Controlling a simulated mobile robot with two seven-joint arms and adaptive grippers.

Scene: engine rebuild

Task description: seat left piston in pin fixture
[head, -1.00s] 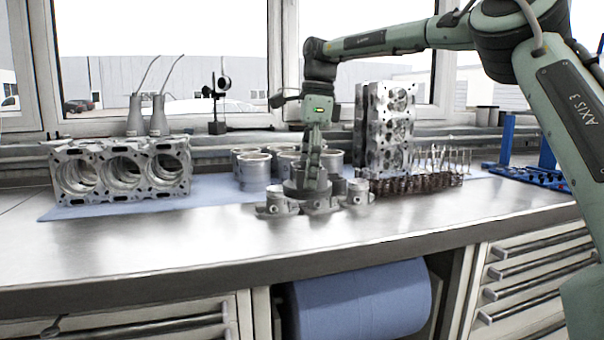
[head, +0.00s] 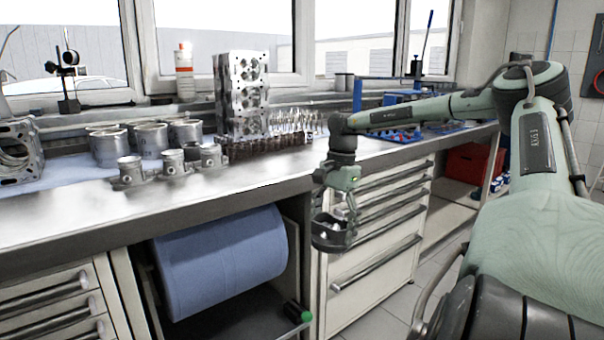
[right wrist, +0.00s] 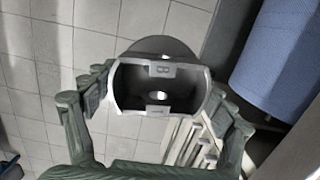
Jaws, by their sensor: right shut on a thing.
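My right gripper (head: 334,212) is shut on a dark grey, hollow, round piece that looks like a piston (head: 333,236), held in the air in front of the drawers, off the bench edge. In the right wrist view the piston (right wrist: 160,62) lies between the two fingers of the gripper (right wrist: 160,92); its open hollow side faces the camera. My left gripper is not in view.
Several cylinder liners (head: 151,140) and an upright cylinder head (head: 241,95) stand behind the row. An engine block (head: 18,150) is at the left edge. The bench front (head: 140,215) is clear. A blue roll (head: 222,262) and drawers (head: 375,230) are below.

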